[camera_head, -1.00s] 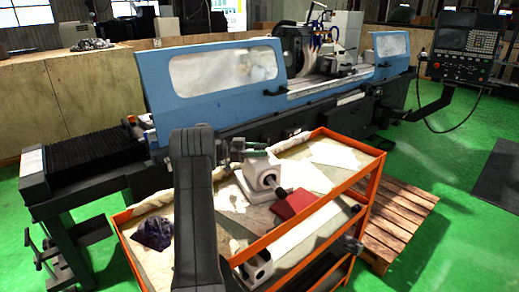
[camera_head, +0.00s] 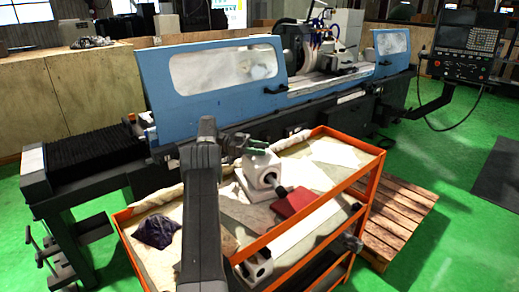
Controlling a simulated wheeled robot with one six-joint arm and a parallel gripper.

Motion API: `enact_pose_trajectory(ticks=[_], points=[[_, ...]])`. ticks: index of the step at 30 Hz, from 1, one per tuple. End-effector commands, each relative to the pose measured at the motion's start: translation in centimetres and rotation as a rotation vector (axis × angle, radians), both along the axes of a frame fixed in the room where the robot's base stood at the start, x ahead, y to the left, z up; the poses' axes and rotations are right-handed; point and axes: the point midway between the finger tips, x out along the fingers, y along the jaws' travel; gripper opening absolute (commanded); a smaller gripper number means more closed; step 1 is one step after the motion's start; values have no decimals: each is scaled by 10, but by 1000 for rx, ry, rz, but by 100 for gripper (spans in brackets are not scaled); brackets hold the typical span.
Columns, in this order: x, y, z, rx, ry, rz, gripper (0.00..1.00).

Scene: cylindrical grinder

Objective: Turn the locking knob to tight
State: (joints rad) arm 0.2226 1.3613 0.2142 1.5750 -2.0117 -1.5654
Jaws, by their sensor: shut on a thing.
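A white block-shaped unit (camera_head: 258,171) with a dark round shaft end at its front right stands on the orange cart. My gripper (camera_head: 261,147), dark with green at its fingers, is at the upper back of this unit. It appears shut on a small part there, which I take to be the locking knob. The knob itself is hidden by the fingers and too small to make out, so its angle cannot be told.
The orange cart (camera_head: 369,190) also carries a red block (camera_head: 300,203), a dark cloth (camera_head: 157,231) and pale sheets. The blue grinder (camera_head: 213,97) stands close behind.

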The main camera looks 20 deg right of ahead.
Motion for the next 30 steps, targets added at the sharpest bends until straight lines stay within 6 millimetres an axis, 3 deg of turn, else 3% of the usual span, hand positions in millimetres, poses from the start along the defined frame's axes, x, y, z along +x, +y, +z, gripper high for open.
enact_pose_trajectory(ticks=[4,5,8,19,30], points=[[0,-1,1,-3,0,0,17],[0,-2,1,-3,0,0,42],[0,-1,1,-3,0,0,62],[0,-1,6,-2,-1,1,62],[0,-1,68,-3,-5,2,62]])
